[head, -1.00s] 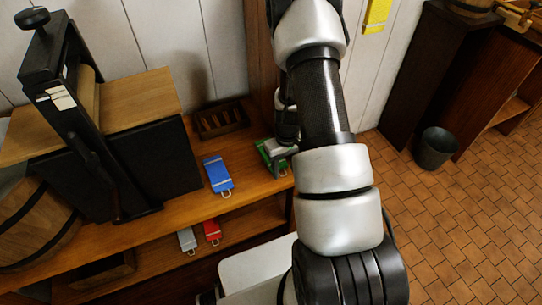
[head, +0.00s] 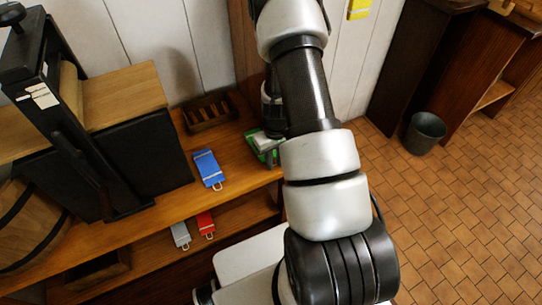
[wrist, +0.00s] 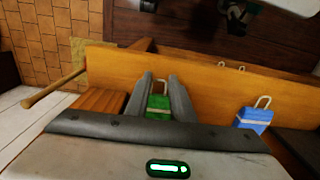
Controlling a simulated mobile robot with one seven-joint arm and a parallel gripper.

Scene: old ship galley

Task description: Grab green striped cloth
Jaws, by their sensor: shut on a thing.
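The green striped cloth (head: 275,157) lies at the right end of the wooden counter in the head view, partly hidden by my gripper and arm. In the wrist view the green cloth (wrist: 158,106) shows between the two grey fingers of my gripper (wrist: 163,84), with a pale stripe and a light loop at its end. My gripper is shut on it, close to the counter top. The fingertips are mostly hidden by my arm in the head view.
A blue cloth (head: 208,168) lies left of the green one on the counter (head: 165,212). A red cloth (head: 205,224) and a grey cloth (head: 180,235) are on the shelf below. A wooden rack (head: 210,113) stands behind. A dark press (head: 75,130) stands left.

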